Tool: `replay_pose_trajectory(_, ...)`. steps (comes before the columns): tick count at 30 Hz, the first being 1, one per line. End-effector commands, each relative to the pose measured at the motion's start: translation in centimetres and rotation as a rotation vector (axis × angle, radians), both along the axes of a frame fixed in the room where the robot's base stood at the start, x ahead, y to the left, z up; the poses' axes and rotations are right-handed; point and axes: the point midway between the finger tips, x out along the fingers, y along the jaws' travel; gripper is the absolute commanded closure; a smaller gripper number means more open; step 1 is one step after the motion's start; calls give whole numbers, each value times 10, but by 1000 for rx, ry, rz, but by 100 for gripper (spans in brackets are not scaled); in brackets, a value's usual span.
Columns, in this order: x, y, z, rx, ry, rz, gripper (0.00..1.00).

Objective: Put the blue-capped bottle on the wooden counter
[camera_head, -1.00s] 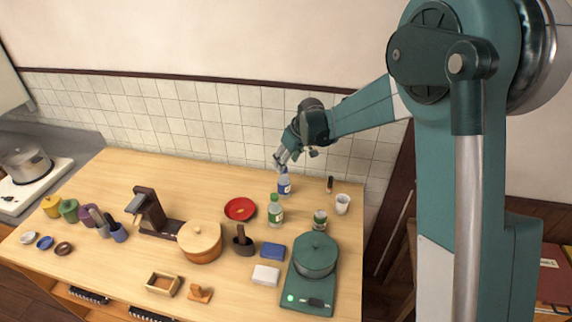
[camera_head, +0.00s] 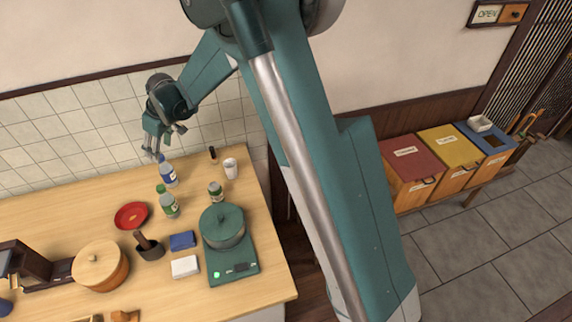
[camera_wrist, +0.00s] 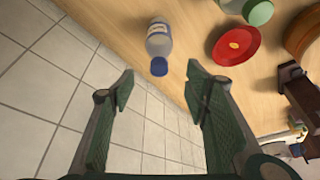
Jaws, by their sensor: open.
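The blue-capped bottle (camera_head: 168,174) stands upright on the wooden counter (camera_head: 75,219), near the tiled wall. In the wrist view the bottle (camera_wrist: 158,42) shows beyond the fingertips, its blue cap towards me. My gripper (camera_head: 153,151) is just above and to the left of the bottle in the head view. In the wrist view my gripper (camera_wrist: 160,80) is open and empty, its two fingers wide apart, and the bottle is not between them.
A green-capped bottle (camera_head: 168,204) and a red plate (camera_head: 131,215) stand close to the blue-capped bottle. A white cup (camera_head: 231,169), a small jar (camera_head: 215,192) and a green scale bearing a pot (camera_head: 223,228) are to the right. The tiled wall (camera_head: 70,140) is close behind.

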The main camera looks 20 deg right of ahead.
Motion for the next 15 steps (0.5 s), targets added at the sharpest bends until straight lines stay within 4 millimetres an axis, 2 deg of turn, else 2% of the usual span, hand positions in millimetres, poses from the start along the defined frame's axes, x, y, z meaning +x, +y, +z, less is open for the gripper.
replay_pose_trajectory(8,-10,-26,27,1,-9,-43,54)
replay_pose_trajectory(15,-32,-68,68,5,-22,-115,54)
